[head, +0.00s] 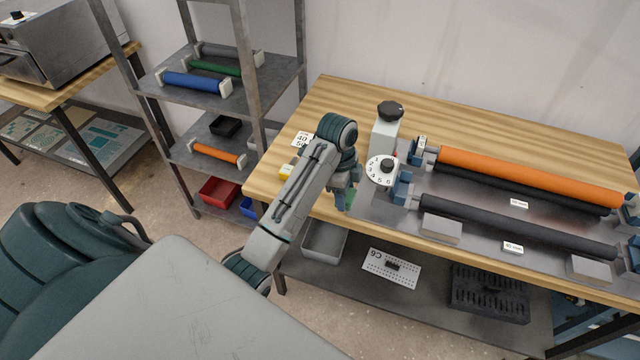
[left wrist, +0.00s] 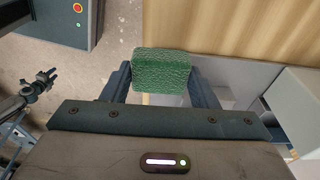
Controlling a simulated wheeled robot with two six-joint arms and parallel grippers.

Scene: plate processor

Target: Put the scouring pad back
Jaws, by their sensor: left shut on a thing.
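The green scouring pad (left wrist: 162,72) is a small rough block between the fingers of my left gripper (left wrist: 162,85) in the left wrist view. My left gripper is shut on it. A grey open bin (head: 324,243) stands on the lower shelf below the gripper. My right gripper is not in view.
The plate processor with an orange roller (head: 530,176) and a dark roller (head: 520,225) fills the bench's right side. A dial (head: 382,170) stands close to the gripper. A metal rack (head: 190,100) with coloured rollers stands at left.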

